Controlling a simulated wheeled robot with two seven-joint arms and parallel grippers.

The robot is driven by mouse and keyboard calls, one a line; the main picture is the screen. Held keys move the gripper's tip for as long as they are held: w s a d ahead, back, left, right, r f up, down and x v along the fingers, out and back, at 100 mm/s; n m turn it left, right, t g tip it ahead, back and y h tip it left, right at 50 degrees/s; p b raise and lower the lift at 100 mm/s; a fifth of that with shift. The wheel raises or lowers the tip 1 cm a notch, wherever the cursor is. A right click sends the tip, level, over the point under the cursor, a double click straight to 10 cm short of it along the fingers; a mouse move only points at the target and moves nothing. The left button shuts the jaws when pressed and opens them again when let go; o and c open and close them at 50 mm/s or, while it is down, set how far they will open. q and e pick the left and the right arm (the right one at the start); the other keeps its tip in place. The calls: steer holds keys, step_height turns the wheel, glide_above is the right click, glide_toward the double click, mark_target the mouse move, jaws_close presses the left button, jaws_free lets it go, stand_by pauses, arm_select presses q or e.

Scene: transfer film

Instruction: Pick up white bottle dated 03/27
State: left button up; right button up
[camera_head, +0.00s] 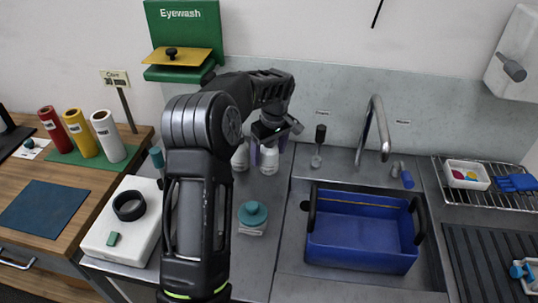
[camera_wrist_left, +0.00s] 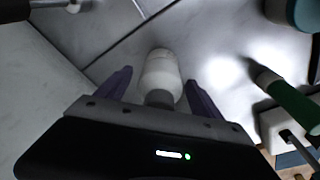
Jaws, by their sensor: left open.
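Two white bottles stand on the steel counter below my left arm in the head view, one on the left (camera_head: 240,158) and one on the right (camera_head: 269,160). My left gripper (camera_head: 267,148) is above the right one, with its purple fingers apart on either side. In the left wrist view a white bottle with a grey cap (camera_wrist_left: 160,72) lies between the open purple fingers (camera_wrist_left: 158,85), and no grip on it shows. I cannot read a date on either bottle. My right gripper is in neither view.
A teal-lidded jar (camera_head: 253,215) stands nearer on the counter. A blue bin (camera_head: 360,262) sits in the sink to the right, by the tap (camera_head: 379,125). A white box (camera_head: 110,235) is at left. A dark-handled brush (camera_head: 318,145) stands against the backsplash.

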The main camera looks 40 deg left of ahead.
arm_select(q)
steer(key=shift+c, duration=0.3)
jaws_close()
stand_by(1.0)
steer(key=shift+r, duration=0.1)
step_height(320, 180, up, 10)
steer(key=shift+f+b, duration=0.1)
steer(key=shift+b, duration=0.7)
